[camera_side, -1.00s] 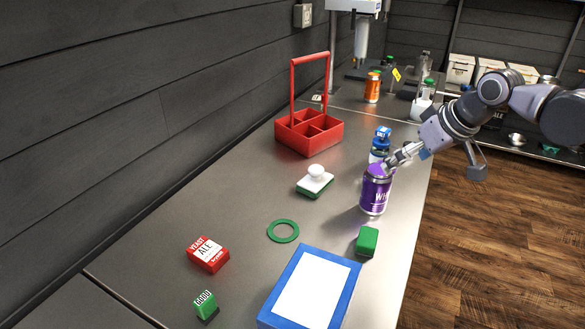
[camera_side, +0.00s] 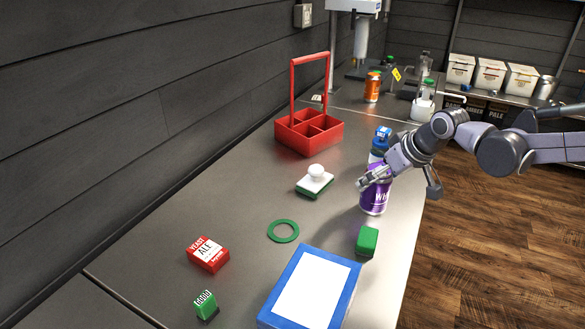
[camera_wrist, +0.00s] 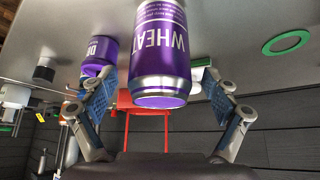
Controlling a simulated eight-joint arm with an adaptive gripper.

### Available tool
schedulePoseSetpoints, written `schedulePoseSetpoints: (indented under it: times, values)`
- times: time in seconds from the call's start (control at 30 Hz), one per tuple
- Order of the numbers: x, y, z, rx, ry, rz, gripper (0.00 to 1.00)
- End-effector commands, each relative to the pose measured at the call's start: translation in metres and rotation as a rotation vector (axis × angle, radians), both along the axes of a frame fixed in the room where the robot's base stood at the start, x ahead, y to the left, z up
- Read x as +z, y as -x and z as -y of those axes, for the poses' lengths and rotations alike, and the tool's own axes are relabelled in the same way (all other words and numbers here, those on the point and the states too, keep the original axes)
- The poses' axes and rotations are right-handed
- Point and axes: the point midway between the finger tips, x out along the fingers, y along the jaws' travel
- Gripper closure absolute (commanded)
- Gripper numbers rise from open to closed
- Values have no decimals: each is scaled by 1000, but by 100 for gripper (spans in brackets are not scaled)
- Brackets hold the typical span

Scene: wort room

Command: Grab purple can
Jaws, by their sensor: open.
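The purple can (camera_side: 374,201) stands upright on the steel bench near its right edge, with white lettering on its side. In the upside-down wrist view, the purple can (camera_wrist: 160,50) reads WHEAT and its shiny rim faces the jaws. My gripper (camera_wrist: 158,84) is open, with one blue-padded finger on each side of the can's top end in that view and gaps showing beside it. In the side view, my gripper (camera_side: 366,181) is at the can's upper part and partly hides its top. I cannot tell whether it touches.
A red carrier (camera_side: 309,133) stands farther back.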

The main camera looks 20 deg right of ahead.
Motion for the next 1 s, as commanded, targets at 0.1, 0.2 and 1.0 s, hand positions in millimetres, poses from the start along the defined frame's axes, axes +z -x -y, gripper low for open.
schedulePoseSetpoints:
  times: [0.1, 0.2, 1.0]
  values:
    - [-9, -6, -1, 0, 0, 0, 12]
    - [-12, -7, -1, 0, 0, 1, 12]
    - [-10, -7, -1, 0, 0, 1, 86]
